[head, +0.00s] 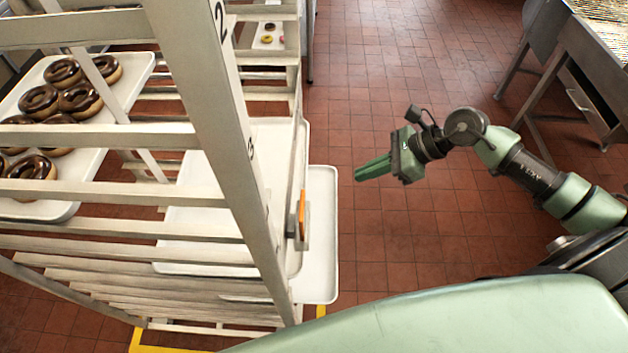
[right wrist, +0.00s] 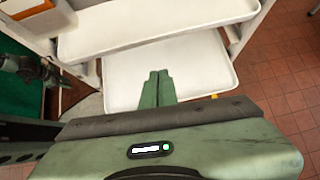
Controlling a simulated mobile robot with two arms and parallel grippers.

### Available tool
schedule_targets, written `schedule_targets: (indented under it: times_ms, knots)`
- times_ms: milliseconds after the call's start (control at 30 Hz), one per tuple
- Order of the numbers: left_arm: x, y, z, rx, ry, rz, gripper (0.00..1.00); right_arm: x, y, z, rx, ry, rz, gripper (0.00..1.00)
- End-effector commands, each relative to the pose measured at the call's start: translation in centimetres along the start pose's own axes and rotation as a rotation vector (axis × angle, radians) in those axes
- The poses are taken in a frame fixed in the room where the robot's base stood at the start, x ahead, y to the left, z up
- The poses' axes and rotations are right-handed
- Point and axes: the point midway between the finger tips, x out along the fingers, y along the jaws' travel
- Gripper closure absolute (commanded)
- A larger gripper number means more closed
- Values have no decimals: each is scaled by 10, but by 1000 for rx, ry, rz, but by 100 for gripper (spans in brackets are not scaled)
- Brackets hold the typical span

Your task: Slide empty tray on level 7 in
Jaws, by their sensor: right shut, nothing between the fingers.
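A white empty tray (head: 322,235) sticks out of the right side of the rack (head: 215,110), low down. Its inner part is hidden behind the rack post and a higher tray. In the right wrist view this lower tray (right wrist: 205,75) lies beyond the fingers, under another empty tray (right wrist: 150,25). My right gripper (head: 358,174) is shut and empty, to the right of the tray and apart from the rack in the head view. Its closed green fingers show in the right wrist view (right wrist: 157,76) in front of the lower tray. My left gripper is not seen.
A tray of chocolate-glazed doughnuts (head: 65,205) sits higher in the rack at left. An orange latch (head: 302,213) is on the rack's side. A metal table (head: 590,60) stands at the back right. The tiled floor (head: 370,70) between is clear.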

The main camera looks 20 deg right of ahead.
Motion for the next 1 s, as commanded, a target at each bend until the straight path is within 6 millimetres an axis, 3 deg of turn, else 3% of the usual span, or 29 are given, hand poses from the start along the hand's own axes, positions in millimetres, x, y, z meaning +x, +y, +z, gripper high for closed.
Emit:
schedule_targets:
  times_ms: [433, 667, 1000]
  knots:
    - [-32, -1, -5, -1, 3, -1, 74, 90, 1, 7, 4, -9, 3, 100]
    - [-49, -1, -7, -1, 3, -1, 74, 110, 0, 29, 2, -8, 1, 100]
    - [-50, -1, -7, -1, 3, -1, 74, 116, 0, 31, 2, -5, 1, 100]
